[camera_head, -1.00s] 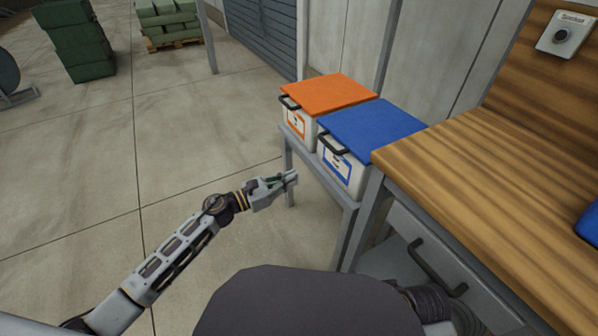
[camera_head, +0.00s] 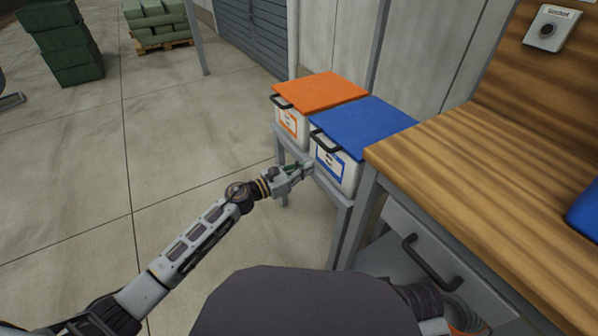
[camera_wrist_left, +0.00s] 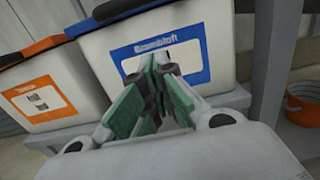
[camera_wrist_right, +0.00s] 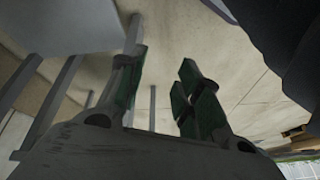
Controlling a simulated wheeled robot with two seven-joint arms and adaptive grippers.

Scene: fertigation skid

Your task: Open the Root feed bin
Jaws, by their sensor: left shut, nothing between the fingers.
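Two white bins stand side by side on a grey stand. One has an orange lid (camera_head: 320,91) and an orange-framed label, the other a blue lid (camera_head: 362,126) and a blue-framed label. Both lids are down, with dark handles at the front. I cannot read "Root feed" on either label; the blue one's small lettering shows in the left wrist view (camera_wrist_left: 155,48). My left gripper (camera_head: 307,169) is shut and empty, just in front of the blue-lidded bin, below its handle (camera_head: 326,144). My right gripper (camera_wrist_right: 158,85) is open and empty, away from the bins.
A wooden bench (camera_head: 480,180) with a drawer handle (camera_head: 431,262) below stands right of the bins. A blue object (camera_head: 585,215) lies at its right edge. An orange bucket (camera_wrist_left: 302,105) is right of the stand. Open floor lies left.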

